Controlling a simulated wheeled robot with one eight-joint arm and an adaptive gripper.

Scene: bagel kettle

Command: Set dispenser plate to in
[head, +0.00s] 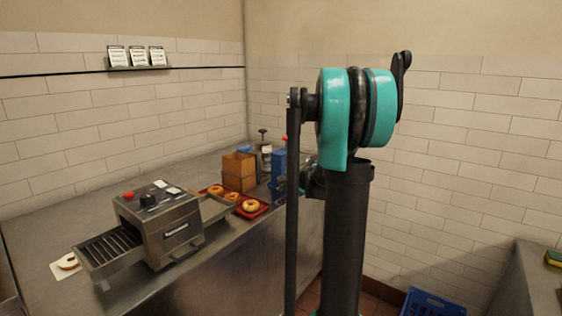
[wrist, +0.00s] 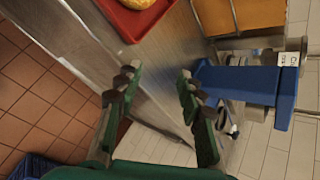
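The blue dispenser (head: 279,166) stands on the steel counter near the wall corner, partly hidden by my arm. It shows larger in the wrist view (wrist: 250,84), with a small white label at its right end. I cannot clearly pick out its plate or tell its position. In the head view my gripper is mostly hidden behind my arm.
A red tray (head: 266,207) with several bagels lies beside a wooden box (head: 239,164). A steel conveyor toaster (head: 158,222) stands at the left on the counter (head: 232,254). A blue crate (head: 432,302) sits on the floor. Another counter edge is at the right.

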